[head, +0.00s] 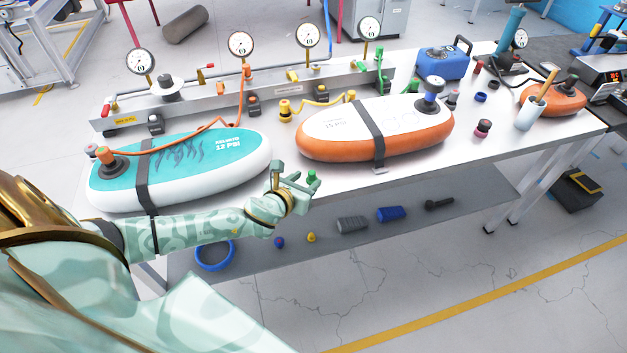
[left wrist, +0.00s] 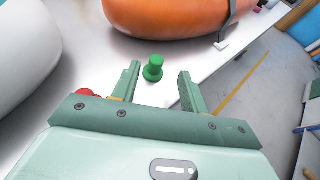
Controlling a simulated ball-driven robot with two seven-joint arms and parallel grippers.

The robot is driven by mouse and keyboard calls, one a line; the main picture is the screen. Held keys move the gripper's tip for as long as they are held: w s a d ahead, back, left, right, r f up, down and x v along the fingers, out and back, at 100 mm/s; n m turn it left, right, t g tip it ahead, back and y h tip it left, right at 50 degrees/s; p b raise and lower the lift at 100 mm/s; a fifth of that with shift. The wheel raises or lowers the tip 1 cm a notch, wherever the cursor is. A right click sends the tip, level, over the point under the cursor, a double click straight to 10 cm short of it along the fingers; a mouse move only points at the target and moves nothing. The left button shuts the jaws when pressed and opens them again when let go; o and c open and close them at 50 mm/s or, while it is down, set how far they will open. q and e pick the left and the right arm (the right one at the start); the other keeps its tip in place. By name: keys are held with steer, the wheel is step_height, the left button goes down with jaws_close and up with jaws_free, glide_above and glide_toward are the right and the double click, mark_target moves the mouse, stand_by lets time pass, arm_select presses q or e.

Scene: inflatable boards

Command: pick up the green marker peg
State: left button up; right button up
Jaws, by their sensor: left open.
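The green marker peg (left wrist: 153,68) stands on the white table top near its front edge, with a rounded cap and wider base. In the head view the peg (head: 312,175) shows just beyond my left gripper (head: 297,183), partly hidden by it. In the left wrist view my left gripper (left wrist: 160,80) is open and empty. The peg shows between its two fingers, slightly nearer the left one and a little beyond the tips; I cannot tell whether they touch. My right gripper is in neither view.
An orange-and-white board (head: 335,125) lies behind the peg, and a teal board (head: 200,160) lies left of it. In the left wrist view a red object (left wrist: 86,92) shows beside the gripper's left side. A lower shelf (head: 340,245) holds several small items.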

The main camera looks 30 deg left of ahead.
mark_target(310, 175)
arm_select(q)
steer(key=shift+x, duration=0.9)
steer(key=x, duration=0.1)
steer(key=b+x, duration=0.1)
steer(key=x, duration=0.1)
steer(key=b+x, duration=0.1)
steer(key=shift+w+a+f, duration=0.25)
steer(key=shift+w+a, duration=0.05)
steer(key=shift+w, duration=0.3)
jaws_close()
